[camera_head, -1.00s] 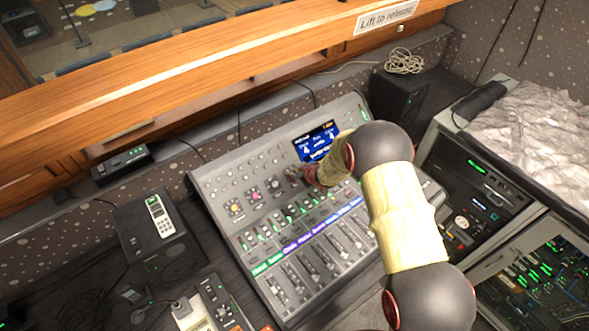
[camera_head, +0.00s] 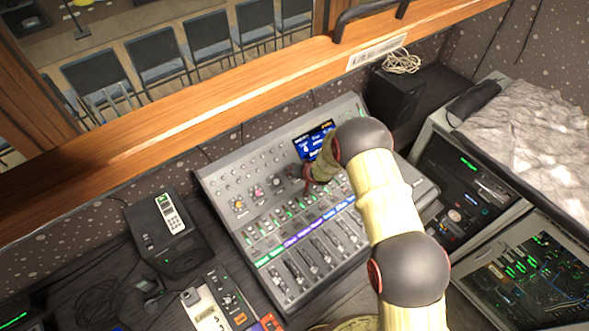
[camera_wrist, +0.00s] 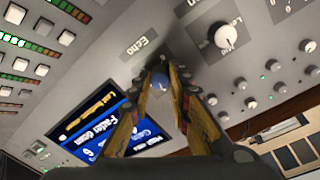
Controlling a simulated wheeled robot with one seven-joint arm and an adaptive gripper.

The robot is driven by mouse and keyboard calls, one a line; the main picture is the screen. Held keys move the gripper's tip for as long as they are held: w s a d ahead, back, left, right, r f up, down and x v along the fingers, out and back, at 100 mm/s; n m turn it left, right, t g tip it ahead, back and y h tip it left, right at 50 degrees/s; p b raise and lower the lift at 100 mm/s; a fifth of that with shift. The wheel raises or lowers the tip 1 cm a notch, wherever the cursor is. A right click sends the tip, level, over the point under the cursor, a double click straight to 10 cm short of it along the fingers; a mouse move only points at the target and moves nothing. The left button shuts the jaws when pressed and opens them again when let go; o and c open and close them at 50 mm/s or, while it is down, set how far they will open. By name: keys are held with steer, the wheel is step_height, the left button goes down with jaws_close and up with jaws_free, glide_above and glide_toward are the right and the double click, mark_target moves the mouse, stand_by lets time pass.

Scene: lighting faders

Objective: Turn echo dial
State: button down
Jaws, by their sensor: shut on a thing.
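The mixing console (camera_head: 215,185) stands on the desk in the head view, with a blue screen (camera_head: 312,140) at its upper part. My gripper (camera_head: 307,183) reaches down to the panel just below the screen. In the wrist view, my gripper (camera_wrist: 160,82) is shut on the echo dial (camera_wrist: 160,84), a small bluish knob beside the printed "Echo" label (camera_wrist: 139,42). The fingers cover most of the dial, so its pointer cannot be read. In the head view the arm and gripper hide the dial.
A larger white-capped knob (camera_wrist: 224,36) sits near the gripper in the wrist view, with several small knobs beyond. Lit buttons (camera_wrist: 40,28) are at the left. In the head view, a wooden beam (camera_head: 200,105) crosses behind the console, and an equipment rack (camera_head: 465,190) stands right.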

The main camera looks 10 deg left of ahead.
steer(key=shift+m+p, duration=0.3)
steer(key=shift+m, duration=0.3)
steer(key=c, duration=1.6)
jaws_free()
steer(key=shift+c, duration=0.2)
steer(key=v, duration=1.2)
